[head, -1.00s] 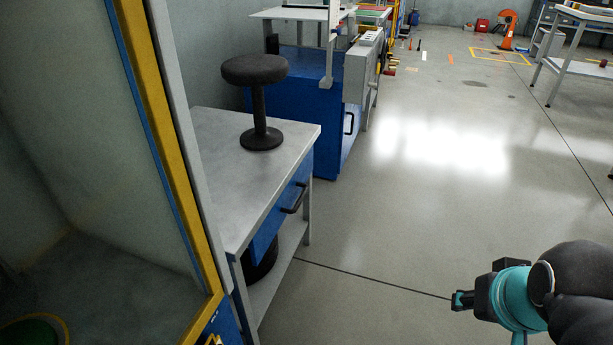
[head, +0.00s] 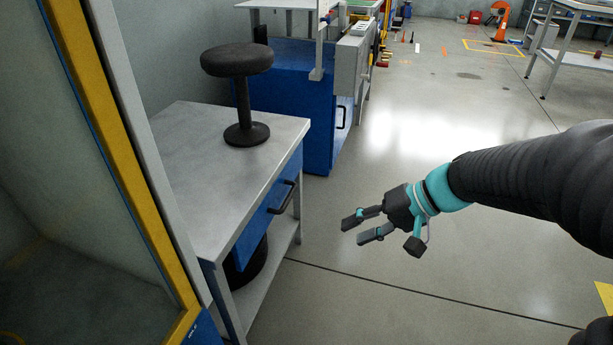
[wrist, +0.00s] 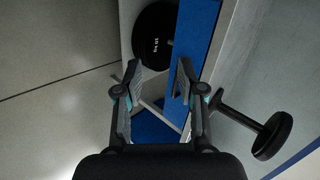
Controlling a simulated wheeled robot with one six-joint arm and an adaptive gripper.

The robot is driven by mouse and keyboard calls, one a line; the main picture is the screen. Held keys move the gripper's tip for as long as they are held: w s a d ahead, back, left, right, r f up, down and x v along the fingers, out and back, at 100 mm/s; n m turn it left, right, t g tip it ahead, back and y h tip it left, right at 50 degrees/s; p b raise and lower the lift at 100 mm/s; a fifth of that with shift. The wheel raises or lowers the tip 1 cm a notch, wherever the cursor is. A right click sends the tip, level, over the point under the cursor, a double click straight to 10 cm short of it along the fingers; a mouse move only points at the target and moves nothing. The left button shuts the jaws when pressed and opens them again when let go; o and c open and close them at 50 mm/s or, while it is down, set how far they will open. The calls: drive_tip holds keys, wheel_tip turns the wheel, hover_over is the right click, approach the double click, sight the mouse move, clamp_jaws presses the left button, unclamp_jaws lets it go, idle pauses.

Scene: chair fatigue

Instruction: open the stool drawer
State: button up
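A grey-topped workbench (head: 200,165) stands at the left with a blue drawer (head: 258,222) under its top. The drawer looks shut, and its black bar handle (head: 284,197) faces right. A black round stool (head: 237,60) stands upright on the bench top; it shows sideways in the wrist view (wrist: 270,135). My gripper (head: 358,230) is open and empty, to the right of the handle and apart from it, with its fingers pointing left. In the wrist view its fingers (wrist: 162,88) are spread, with the blue drawer front (wrist: 203,25) beyond them; I cannot make out the handle there.
A black round base (head: 247,268) sits on the bench's lower shelf, and shows in the wrist view (wrist: 155,32). A yellow-edged frame (head: 95,130) stands at the near left. A blue cabinet (head: 300,105) stands behind the bench. The floor (head: 420,290) around my gripper is clear.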

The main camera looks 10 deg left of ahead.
drive_tip(key=w+a+f+y, duration=0.3)
drive_tip(key=w+a+f, duration=0.1)
drive_tip(key=w, duration=0.3)
drive_tip(key=m+t+y+b, duration=0.1)
drive_tip(key=m+y+b, duration=0.1)
drive_tip(key=y, duration=0.1)
approach(287, 200)
drive_tip(key=x, duration=0.6)
drive_tip(key=p+x, duration=0.1)
drive_tip(key=x, duration=0.3)
drive_tip(key=shift+w+f, duration=0.1)
drive_tip(key=shift+f, duration=0.25)
clamp_jaws()
